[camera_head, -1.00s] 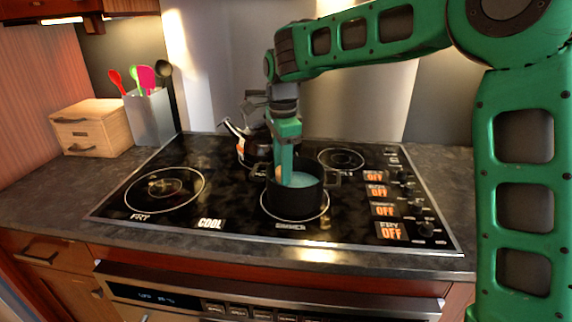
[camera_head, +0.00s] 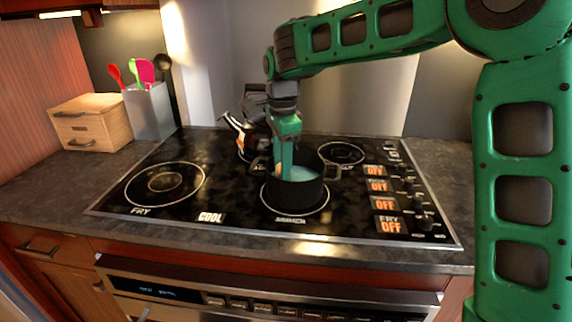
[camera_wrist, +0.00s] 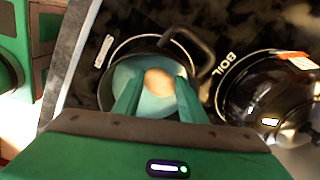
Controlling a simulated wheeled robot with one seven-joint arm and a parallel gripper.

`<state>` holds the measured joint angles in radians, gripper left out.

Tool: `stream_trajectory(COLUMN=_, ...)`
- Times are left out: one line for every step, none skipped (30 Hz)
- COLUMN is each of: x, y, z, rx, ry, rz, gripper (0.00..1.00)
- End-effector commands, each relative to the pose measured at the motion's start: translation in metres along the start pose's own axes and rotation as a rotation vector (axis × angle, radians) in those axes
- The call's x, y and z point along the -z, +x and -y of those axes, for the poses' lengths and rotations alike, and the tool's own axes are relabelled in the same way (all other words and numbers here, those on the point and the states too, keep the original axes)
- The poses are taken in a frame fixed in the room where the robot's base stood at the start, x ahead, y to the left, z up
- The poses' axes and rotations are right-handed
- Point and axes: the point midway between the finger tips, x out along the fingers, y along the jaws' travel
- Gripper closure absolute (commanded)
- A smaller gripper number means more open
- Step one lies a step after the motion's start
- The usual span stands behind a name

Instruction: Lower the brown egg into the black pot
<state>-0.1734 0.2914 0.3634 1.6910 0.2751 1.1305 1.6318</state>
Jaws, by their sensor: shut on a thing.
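The black pot (camera_head: 296,192) stands on the front middle burner of the cooktop, with pale blue liquid inside. My gripper (camera_head: 284,172) points down into the pot's mouth. In the wrist view the brown egg (camera_wrist: 159,82) sits between the fingertips of my gripper (camera_wrist: 160,95), over the blue inside of the black pot (camera_wrist: 118,56). The fingers are shut on the egg. In the head view only a small bit of the egg (camera_head: 278,169) shows beside the fingers, near rim level. I cannot tell whether it touches the liquid.
A kettle (camera_head: 247,135) stands on the burner behind the pot; it also shows at right in the wrist view (camera_wrist: 275,100). A utensil holder (camera_head: 150,112) and a wooden box (camera_head: 92,122) stand at the back left. The front left burner (camera_head: 165,185) is bare.

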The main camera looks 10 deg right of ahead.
Motion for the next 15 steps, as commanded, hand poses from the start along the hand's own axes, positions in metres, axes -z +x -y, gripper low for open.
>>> stream_trajectory(x=0.0, y=0.0007, z=0.0, rx=0.0, ry=0.0, rz=0.0, gripper=0.7)
stream_trajectory(x=0.0, y=0.0011, z=0.0, rx=0.0, ry=0.0, rz=0.0, gripper=0.7)
stream_trajectory(x=0.0, y=0.0016, z=0.0, rx=0.0, ry=0.0, rz=0.0, gripper=0.7)
stream_trajectory(x=0.0, y=0.002, z=0.0, rx=0.0, ry=0.0, rz=0.0, gripper=0.7)
stream_trajectory(x=0.0, y=0.0024, z=0.0, rx=0.0, ry=0.0, rz=0.0, gripper=0.7)
stream_trajectory(x=0.0, y=0.0029, z=0.0, rx=0.0, ry=0.0, rz=0.0, gripper=0.7)
stream_trajectory(x=0.0, y=0.0033, z=0.0, rx=0.0, ry=0.0, rz=0.0, gripper=0.7)
stream_trajectory(x=0.0, y=0.0037, z=-0.0001, rx=0.0, ry=0.0, rz=0.0, gripper=0.7)
stream_trajectory(x=0.0, y=0.0042, z=-0.0001, rx=0.0, ry=0.0, rz=0.0, gripper=0.7)
stream_trajectory(x=0.0, y=0.0046, z=-0.0001, rx=0.0, ry=0.0, rz=0.0, gripper=0.7)
stream_trajectory(x=0.0, y=0.0049, z=-0.0001, rx=0.0, ry=0.0, rz=0.0, gripper=0.7)
stream_trajectory(x=0.0, y=0.0055, z=-0.0002, rx=-0.001, ry=0.0, rz=0.0, gripper=0.7)
stream_trajectory(x=0.0, y=0.0059, z=-0.0002, rx=-0.001, ry=0.0, rz=0.0, gripper=0.7)
stream_trajectory(x=0.0, y=0.0063, z=-0.0002, rx=-0.001, ry=0.0, rz=0.0, gripper=0.7)
stream_trajectory(x=0.0, y=0.0067, z=-0.0002, rx=-0.001, ry=0.0, rz=0.0, gripper=0.7)
